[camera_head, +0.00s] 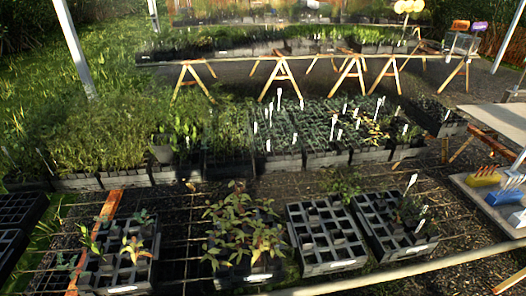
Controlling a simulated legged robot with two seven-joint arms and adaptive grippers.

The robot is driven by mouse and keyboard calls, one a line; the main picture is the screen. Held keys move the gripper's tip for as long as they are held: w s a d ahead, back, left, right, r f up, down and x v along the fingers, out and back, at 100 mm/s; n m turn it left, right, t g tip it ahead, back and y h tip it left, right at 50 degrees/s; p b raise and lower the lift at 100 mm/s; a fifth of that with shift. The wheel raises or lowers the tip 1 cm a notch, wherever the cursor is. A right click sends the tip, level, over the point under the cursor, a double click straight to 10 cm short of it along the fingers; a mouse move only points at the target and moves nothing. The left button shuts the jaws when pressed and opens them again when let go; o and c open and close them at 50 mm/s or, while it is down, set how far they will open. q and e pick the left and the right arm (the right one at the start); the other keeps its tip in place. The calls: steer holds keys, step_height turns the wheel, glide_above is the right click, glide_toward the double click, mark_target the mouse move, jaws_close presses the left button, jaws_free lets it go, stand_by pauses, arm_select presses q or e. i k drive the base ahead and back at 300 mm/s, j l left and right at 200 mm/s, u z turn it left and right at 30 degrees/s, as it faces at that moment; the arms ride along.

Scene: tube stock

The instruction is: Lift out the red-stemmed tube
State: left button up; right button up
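A leafy plant group with reddish stems and bronze-green leaves (243,225) fills a dark tube tray (258,277) at the front centre. Single tubes there are hard to make out under the leaves. The tray to its left (122,289) holds a few small plants, one with yellow-orange leaves (133,248), and several empty cells. I cannot tell which single tube is the red-stemmed one. Neither of my grippers shows in the head view.
A mostly empty tray (333,267) and a sparsely filled tray (412,251) stand at the front right. A pale rail (400,273) crosses the front. Densely planted trays line the row behind. A bench with yellow and blue holders (483,180) is at right.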

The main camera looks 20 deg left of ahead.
mark_target(140, 258)
steer(key=u, duration=2)
